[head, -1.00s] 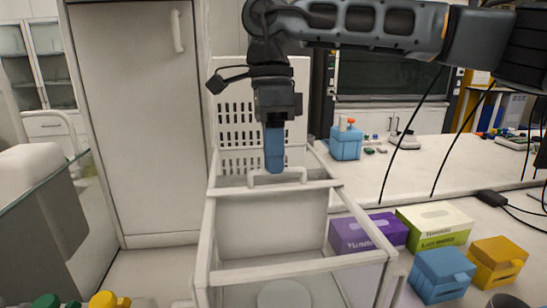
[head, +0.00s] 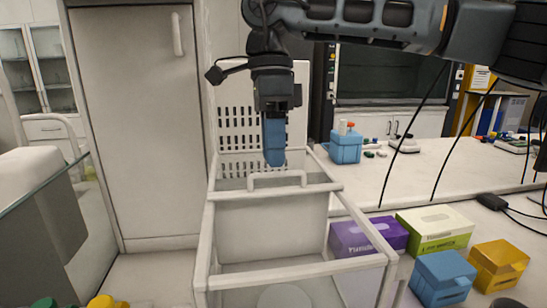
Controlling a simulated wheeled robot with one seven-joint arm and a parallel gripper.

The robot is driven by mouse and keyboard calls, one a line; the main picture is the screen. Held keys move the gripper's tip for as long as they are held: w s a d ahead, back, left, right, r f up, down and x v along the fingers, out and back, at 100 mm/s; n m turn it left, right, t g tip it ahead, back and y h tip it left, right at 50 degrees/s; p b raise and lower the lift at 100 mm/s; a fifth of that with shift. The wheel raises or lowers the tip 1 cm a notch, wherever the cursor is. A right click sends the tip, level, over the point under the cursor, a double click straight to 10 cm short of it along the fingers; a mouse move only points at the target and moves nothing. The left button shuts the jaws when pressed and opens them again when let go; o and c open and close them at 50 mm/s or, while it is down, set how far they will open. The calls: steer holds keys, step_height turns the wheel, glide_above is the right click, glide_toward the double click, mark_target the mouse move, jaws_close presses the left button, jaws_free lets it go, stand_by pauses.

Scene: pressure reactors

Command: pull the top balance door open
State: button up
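The balance is a white-framed box with clear panels. Its top door carries a white handle (head: 277,178) on a cross bar near the back of the frame (head: 205,240). The top of the box in front of that bar looks open. A round pan (head: 284,297) shows inside at the bottom. My gripper (head: 274,158) points straight down just above the handle, its blue fingers apart from it. The fingers are seen edge-on as one blue shape, so I cannot tell whether they are open or shut.
Purple (head: 368,236) and green (head: 435,227) boxes, a blue box (head: 442,277) and a yellow box (head: 497,267) stand right of the balance. A slotted white panel (head: 250,135) rises behind it. A tall white cabinet (head: 140,120) is at left.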

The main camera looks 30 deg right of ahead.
steer(key=r, duration=0.4)
steer(key=w+r, duration=0.1)
steer(key=shift+d+r+b, duration=0.2)
steer(key=shift+r+b, duration=0.1)
steer(key=shift+r, duration=0.1)
